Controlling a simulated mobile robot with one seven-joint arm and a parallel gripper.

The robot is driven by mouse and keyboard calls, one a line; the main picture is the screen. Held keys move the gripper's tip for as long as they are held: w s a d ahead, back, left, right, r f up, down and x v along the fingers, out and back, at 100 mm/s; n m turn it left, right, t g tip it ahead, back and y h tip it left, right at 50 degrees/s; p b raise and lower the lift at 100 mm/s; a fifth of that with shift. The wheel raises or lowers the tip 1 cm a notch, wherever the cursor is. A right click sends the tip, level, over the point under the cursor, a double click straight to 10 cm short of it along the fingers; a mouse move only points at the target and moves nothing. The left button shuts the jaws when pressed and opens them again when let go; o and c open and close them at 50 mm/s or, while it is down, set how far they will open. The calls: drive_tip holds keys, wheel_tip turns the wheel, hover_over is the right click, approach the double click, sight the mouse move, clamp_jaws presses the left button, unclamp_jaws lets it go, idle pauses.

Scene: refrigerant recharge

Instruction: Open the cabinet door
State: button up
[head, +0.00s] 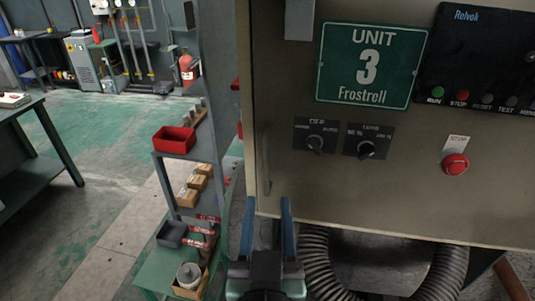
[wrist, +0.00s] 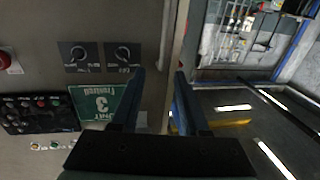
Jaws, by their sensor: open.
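The grey-beige cabinet door (head: 400,190) fills the right of the head view and the left of the wrist view (wrist: 60,140). It carries a green "Unit 3 Frostrell" sign (head: 371,66), two dark rotary switches and a red push button (head: 455,164). A slim vertical handle (head: 265,160) runs along its left edge. The door looks shut. My gripper (head: 267,203) is open, its two blue fingers pointing up just below the handle. In the wrist view the fingers (wrist: 158,72) straddle the door's edge region; contact cannot be told.
A narrow shelf rack (head: 178,163) with a red bin, boxes and a grey bin stands close left of the cabinet. Black corrugated hoses (head: 318,265) hang below the door. A table (head: 35,150) stands far left. Floor (head: 110,150) between is clear.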

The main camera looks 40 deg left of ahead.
sight(266, 160)
drive_tip(key=p+x, duration=0.3)
drive_tip(key=x, duration=1)
drive_tip(key=shift+s+a+f, duration=0.15)
drive_tip(key=shift+a, duration=0.05)
drive_tip(key=shift+c, duration=0.3)
clamp_jaws()
idle(0.8)
